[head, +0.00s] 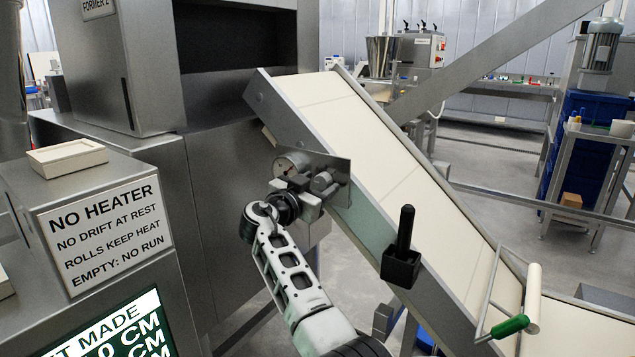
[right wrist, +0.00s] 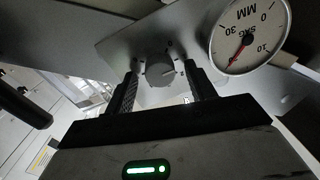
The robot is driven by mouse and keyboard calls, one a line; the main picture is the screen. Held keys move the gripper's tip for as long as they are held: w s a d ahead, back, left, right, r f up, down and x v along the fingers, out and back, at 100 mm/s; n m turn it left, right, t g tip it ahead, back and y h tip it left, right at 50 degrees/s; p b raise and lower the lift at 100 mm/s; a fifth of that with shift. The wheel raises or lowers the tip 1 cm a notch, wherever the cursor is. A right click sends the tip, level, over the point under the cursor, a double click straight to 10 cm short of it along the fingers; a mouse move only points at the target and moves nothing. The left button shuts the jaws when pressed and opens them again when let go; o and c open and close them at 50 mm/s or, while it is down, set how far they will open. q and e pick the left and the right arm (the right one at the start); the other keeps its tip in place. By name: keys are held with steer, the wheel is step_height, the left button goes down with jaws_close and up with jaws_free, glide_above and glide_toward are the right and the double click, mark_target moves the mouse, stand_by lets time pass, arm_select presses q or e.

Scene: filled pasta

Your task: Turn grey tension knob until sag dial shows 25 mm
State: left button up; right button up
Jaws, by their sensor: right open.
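The grey tension knob (right wrist: 160,71) sits on a metal plate in the right wrist view, with a small pointer mark on its face. My right gripper (right wrist: 164,85) is open, its two fingers on either side of the knob; contact cannot be made out. The sag dial (right wrist: 248,36) is beside it, upside down in this view. Its red needle points down-left, between the 10 and the 30; the exact reading is unclear. In the head view the dial (head: 291,163) is small and my right gripper (head: 305,190) is at the plate, partly covering the knob. My left gripper is not in view.
The sloping belt conveyor (head: 375,135) runs down to the right behind the plate. A black upright handle (head: 404,232) and a green-gripped roller bar (head: 510,326) are on its near side. A sign block (head: 105,238) stands at the left.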

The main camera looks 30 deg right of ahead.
steer(key=shift+d, duration=0.15)
steer(key=c, duration=1)
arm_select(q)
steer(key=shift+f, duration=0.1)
arm_select(e)
steer(key=shift+o, duration=0.2)
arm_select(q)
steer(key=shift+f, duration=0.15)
arm_select(e)
steer(key=shift+n, duration=0.3)
steer(key=shift+f+b, duration=0.1)
steer(key=shift+b, duration=0.3)
steer(key=shift+n+b, duration=0.35)
steer(key=shift+n, duration=0.55)
steer(key=shift+n+b, duration=0.3)
steer(key=shift+n, duration=0.9)
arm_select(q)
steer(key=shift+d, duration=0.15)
arm_select(e)
steer(key=shift+n, duration=1.9)
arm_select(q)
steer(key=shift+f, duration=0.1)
